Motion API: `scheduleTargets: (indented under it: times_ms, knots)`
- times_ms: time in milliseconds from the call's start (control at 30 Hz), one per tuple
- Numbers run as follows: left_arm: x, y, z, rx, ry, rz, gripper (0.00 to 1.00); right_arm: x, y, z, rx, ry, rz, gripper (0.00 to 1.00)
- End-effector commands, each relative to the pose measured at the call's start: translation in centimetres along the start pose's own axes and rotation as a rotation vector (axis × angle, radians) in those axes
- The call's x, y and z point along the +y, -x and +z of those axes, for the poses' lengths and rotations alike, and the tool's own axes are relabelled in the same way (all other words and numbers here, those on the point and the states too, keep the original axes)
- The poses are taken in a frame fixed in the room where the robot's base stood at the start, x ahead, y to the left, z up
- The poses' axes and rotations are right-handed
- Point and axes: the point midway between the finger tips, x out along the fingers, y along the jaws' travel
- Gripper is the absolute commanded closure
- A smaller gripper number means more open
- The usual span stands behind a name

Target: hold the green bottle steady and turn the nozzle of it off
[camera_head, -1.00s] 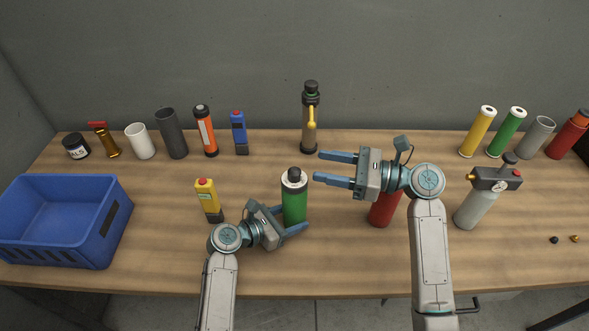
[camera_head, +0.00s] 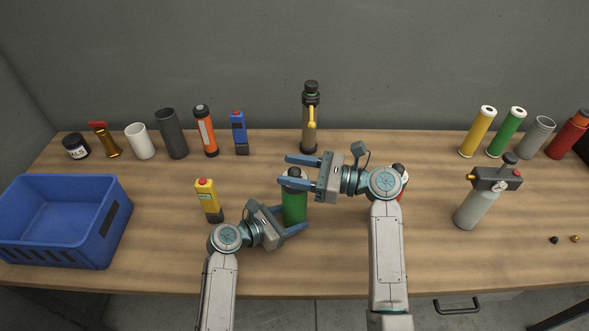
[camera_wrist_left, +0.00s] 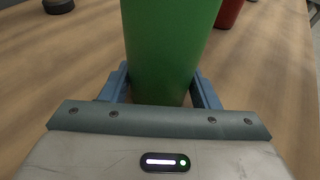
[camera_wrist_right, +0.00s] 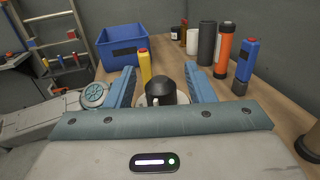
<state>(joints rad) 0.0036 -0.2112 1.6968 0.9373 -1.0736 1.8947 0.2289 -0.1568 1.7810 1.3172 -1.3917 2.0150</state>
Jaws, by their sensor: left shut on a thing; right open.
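The green bottle (camera_head: 294,208) stands upright on the table in the middle of the head view. My left gripper (camera_head: 291,222) is shut on its lower body; the green body (camera_wrist_left: 168,45) fills the space between the fingers in the left wrist view. The bottle's black nozzle (camera_wrist_right: 160,83) shows on its white top between the fingers of my right gripper (camera_wrist_right: 160,90) in the right wrist view. My right gripper (camera_head: 300,172) is open, its fingers at the height of the nozzle, one on either side; I cannot tell any contact.
A red bottle (camera_wrist_left: 229,13) stands close to the right, mostly hidden under my right arm in the head view. A yellow device (camera_head: 208,200) stands left of the green bottle, near a blue crate (camera_head: 62,248). A grey bottle (camera_head: 474,208) stands further right. The front table edge is clear.

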Motion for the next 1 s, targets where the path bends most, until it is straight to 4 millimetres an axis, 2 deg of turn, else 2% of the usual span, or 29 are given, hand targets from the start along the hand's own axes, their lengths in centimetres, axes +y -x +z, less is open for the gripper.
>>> scheduleTargets:
  times_ms: [33, 233, 367, 600, 833, 867, 933, 1000]
  knots:
    - [-0.03, -0.02, -0.05, 0.001, 0.001, -0.001, 0.57, 0.00, 0.01, 0.00, 0.000, 0.000, 0.000, 0.57]
    - [-0.04, -0.02, -0.05, 0.001, 0.001, -0.001, 0.57, 0.00, 0.02, 0.00, 0.000, 0.000, 0.000, 0.95]
    - [-0.04, -0.02, -0.06, 0.001, 0.001, -0.001, 0.57, 0.04, -0.01, -0.02, -0.001, -0.001, -0.011, 0.95]
    - [-0.05, -0.02, -0.05, 0.001, 0.001, -0.001, 0.57, 0.09, -0.02, -0.07, -0.001, 0.000, -0.131, 0.95]
    - [-0.04, -0.02, -0.03, 0.000, 0.001, -0.001, 0.57, 0.02, -0.01, -0.07, 0.000, 0.000, -0.132, 0.95]
    - [-0.04, -0.02, -0.03, 0.000, 0.001, -0.001, 0.57, 0.02, -0.01, -0.07, 0.000, 0.000, -0.132, 0.67]
    - [-0.03, -0.02, -0.03, 0.000, 0.001, -0.001, 0.57, 0.01, -0.01, -0.06, 0.000, 0.000, -0.132, 0.53]
    - [-0.03, -0.02, -0.03, 0.000, 0.001, -0.001, 0.57, 0.01, -0.01, -0.06, 0.000, 0.000, -0.132, 0.51]
